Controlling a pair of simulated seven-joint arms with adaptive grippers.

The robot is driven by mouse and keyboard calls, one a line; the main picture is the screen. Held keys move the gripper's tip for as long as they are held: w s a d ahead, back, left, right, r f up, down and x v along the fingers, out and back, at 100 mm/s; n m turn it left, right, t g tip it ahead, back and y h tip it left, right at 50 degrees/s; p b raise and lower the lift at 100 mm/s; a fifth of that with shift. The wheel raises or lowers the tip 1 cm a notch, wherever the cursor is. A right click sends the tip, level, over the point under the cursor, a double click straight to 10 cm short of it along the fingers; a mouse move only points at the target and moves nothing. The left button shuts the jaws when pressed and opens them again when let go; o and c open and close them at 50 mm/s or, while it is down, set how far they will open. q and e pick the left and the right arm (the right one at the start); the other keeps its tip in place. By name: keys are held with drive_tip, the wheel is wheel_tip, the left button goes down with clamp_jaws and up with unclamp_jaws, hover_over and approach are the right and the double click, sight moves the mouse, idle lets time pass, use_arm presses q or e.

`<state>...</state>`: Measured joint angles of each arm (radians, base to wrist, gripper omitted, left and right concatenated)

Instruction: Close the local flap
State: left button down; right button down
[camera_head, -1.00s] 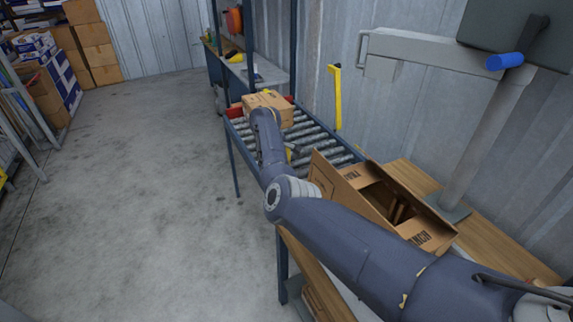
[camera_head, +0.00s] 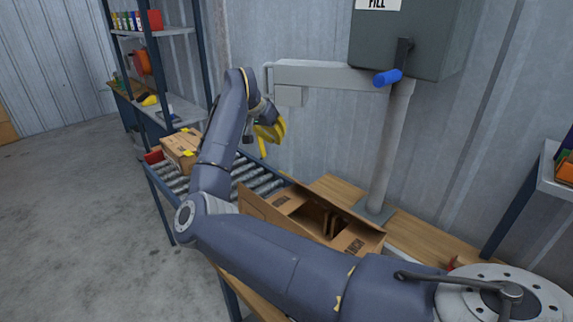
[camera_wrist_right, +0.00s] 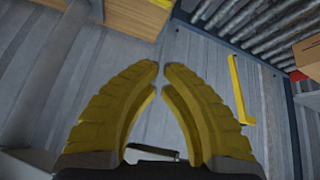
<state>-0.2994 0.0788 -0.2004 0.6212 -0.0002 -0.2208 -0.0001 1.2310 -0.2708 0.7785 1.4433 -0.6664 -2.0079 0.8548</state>
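An open cardboard box (camera_head: 345,252) stands beyond my right forearm, which hides its near side. Its left flap (camera_head: 262,212) stands up at a tilt, and a printed flap (camera_head: 358,240) shows at its right. Dark shapes show inside; I cannot tell what they are. My right gripper (camera_head: 270,130), with yellow fingers, is raised above and to the left of the box, near the wall. In the right wrist view its fingertips (camera_wrist_right: 161,68) nearly meet, with nothing between them. My left gripper is in neither view.
A taped carton (camera_head: 182,148) lies on the roller conveyor (camera_head: 258,180) at left. Behind the box are a wooden bench top (camera_head: 335,188) and a grey post (camera_head: 393,150) with a horizontal arm and a blue handle (camera_head: 387,77). A shelf rack (camera_head: 150,32) stands at back left.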

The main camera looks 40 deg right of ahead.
drive_tip(key=s+d+f+m, duration=0.1)
drive_tip(key=d+f+m, duration=0.2)
drive_tip(key=f, duration=0.8)
drive_tip(key=shift+d+g, duration=0.2)
drive_tip(key=shift+g, duration=0.1)
drive_tip(key=shift+s, duration=0.2)
idle(0.4)
